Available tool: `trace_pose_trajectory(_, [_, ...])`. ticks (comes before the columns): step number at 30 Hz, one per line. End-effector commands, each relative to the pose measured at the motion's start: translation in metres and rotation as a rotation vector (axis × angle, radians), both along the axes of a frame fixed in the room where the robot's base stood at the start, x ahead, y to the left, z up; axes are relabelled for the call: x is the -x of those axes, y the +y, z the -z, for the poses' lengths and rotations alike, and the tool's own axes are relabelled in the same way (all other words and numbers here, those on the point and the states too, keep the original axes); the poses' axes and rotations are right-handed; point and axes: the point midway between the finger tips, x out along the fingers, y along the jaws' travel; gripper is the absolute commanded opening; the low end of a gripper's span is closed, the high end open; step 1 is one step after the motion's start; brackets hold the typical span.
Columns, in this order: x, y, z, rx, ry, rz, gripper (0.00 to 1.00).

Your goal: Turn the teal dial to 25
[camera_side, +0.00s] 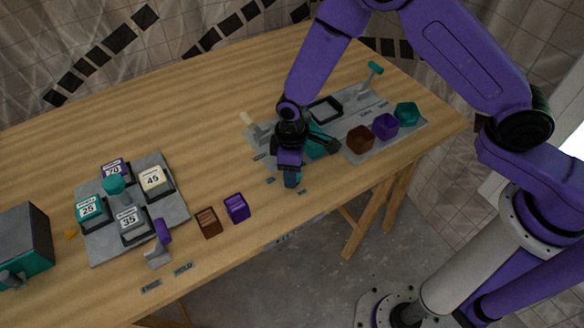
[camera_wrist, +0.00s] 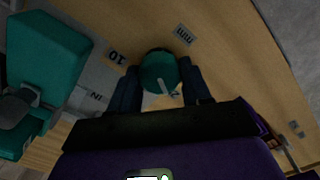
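In the wrist view a round teal dial (camera_wrist: 158,72) with a pale pointer mark lies between the two dark fingers of my gripper (camera_wrist: 162,88). The fingers stand on either side of it, close to its rim. I cannot tell whether they press on it. A "10" label (camera_wrist: 117,57) is beside the dial at the upper left; no 25 mark on the dial's scale shows. In the side view my gripper (camera_side: 291,180) points down near the table's front edge and hides most of the dial.
A teal block-like part (camera_wrist: 45,55) stands close left of my gripper in the wrist view. Another panel (camera_side: 183,213) holds numbered tiles around a teal knob (camera_side: 113,184). The table's middle (camera_side: 200,110) is clear.

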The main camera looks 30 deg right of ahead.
Motion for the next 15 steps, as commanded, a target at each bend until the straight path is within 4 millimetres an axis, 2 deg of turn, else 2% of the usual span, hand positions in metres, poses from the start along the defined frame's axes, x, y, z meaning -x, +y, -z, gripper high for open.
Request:
trace_pose_trajectory(1, [-0.0004, 0.0007, -0.0005, -0.001, -0.002, -0.004, 0.61])
trace_pose_trajectory(2, [-0.0004, 0.0007, -0.0005, -0.001, -0.002, -0.004, 0.70])
trace_pose_trajectory(3, [-0.0003, 0.0007, -0.0005, -0.001, -0.002, -0.003, 0.73])
trace_pose_trajectory(11, [-0.0002, 0.0004, -0.0005, -0.001, -0.001, -0.001, 0.73])
trace_pose_trajectory(15, [-0.0006, 0.0007, -0.0074, -0.002, -0.003, 0.000, 0.73])
